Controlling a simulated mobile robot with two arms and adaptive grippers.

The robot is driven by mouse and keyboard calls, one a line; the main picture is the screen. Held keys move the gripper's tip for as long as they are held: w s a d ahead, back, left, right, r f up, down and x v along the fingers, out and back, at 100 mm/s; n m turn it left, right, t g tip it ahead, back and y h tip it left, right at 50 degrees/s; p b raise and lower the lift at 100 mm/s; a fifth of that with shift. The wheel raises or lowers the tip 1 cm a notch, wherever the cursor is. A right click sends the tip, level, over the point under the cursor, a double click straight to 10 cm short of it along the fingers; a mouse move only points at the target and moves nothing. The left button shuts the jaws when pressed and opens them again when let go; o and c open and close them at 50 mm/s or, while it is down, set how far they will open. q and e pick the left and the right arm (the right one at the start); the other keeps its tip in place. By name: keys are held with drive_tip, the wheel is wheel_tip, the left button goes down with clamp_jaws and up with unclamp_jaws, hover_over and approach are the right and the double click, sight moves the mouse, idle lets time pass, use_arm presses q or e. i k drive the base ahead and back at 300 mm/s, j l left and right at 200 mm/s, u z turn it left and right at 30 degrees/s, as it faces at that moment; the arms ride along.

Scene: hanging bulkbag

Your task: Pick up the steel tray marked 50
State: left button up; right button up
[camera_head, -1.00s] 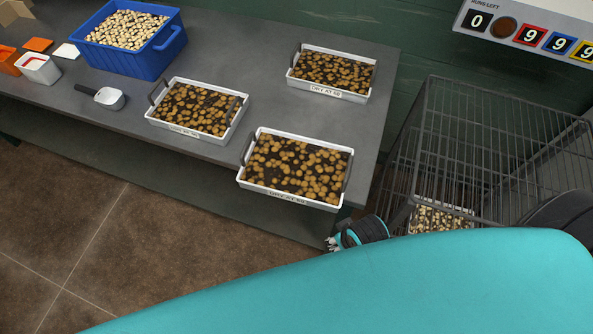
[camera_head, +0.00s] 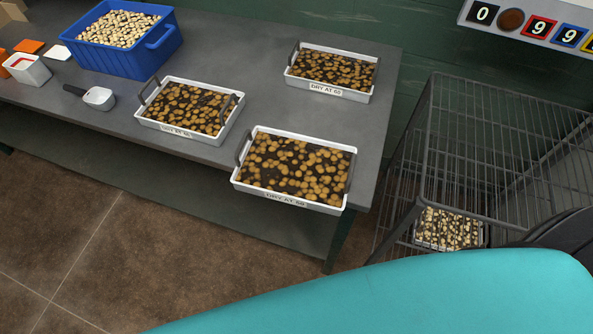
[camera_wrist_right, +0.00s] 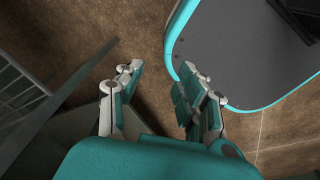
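Three shallow pale metal trays with dark handles, filled with brown round pieces, sit on the grey bench in the head view. One is at the back right (camera_head: 328,91), one at the left (camera_head: 187,131), and one at the front edge (camera_head: 291,202). Each front label seems to read "DRY AT" and a number; the digits are too small to tell surely which is 50. My right gripper (camera_wrist_right: 160,75) shows in the right wrist view with its fingers apart and nothing between them, over brown floor. No gripper shows in the head view.
A blue bin (camera_head: 128,61) of pale pieces, a scoop (camera_head: 98,97) and small containers (camera_head: 27,69) stand on the bench's left. A wire rack (camera_head: 480,135) with a tray of pale pieces (camera_head: 447,229) stands right of the bench. Brown floor lies in front.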

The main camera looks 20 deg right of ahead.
sight(314, 173)
drive_tip(key=j+z, duration=0.4)
drive_tip(key=k+j+z, duration=0.2)
drive_tip(key=j+z, duration=0.25)
drive_tip(key=k+j+z, duration=0.15)
drive_tip(key=z, duration=0.25)
drive_tip(key=j, duration=0.1)
